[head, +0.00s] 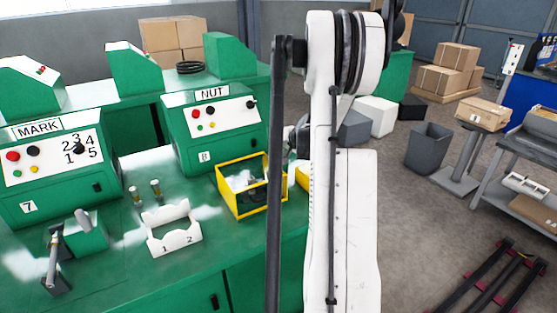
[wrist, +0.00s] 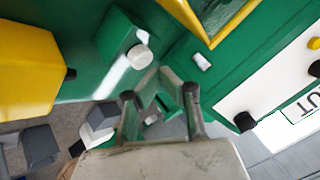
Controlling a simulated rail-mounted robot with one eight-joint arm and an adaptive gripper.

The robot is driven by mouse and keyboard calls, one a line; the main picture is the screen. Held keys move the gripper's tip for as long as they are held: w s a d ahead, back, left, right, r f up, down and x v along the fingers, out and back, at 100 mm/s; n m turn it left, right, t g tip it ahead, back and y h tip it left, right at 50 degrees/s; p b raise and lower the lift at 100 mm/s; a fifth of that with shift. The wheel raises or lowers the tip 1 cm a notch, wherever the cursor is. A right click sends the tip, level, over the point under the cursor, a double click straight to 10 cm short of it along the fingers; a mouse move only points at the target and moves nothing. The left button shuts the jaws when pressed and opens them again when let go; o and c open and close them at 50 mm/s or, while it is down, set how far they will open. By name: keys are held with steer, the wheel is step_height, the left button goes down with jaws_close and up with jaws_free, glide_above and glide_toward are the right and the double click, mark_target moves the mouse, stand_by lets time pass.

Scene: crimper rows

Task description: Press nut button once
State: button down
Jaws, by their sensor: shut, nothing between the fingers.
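The green NUT machine (head: 215,150) stands at the back centre of the bench in the head view. Its sloped white panel (head: 229,117) has a red button (head: 199,114), a black one, small yellow and green ones, and a black knob (head: 251,104) at the right. In the wrist view the panel (wrist: 262,95) lies tilted at the right, with the NUT label partly cut off and the black knob (wrist: 243,121) nearest the fingers. My gripper (wrist: 160,73) is shut and empty, apart from the panel. In the head view my arm mostly hides it.
A yellow-rimmed bin (head: 221,193) stands in front of the NUT machine. A white numbered holder (head: 174,239) and small fittings (head: 155,190) sit on the bench. The MARK machine (head: 55,170) is at the left. A green block with a white knob (wrist: 140,56) is near my fingers.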

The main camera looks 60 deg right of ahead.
steer(key=shift+f, duration=0.2)
steer(key=shift+f+b, duration=0.25)
steer(key=shift+b, duration=0.3)
steer(key=shift+f+b, duration=0.45)
steer(key=shift+f, duration=0.05)
stand_by(0.7)
steer(key=shift+r, duration=0.15)
steer(key=shift+r+p, duration=0.4)
steer(key=shift+r, duration=0.4)
steer(key=shift+r+p, duration=1.15)
steer(key=shift+r, duration=1.4)
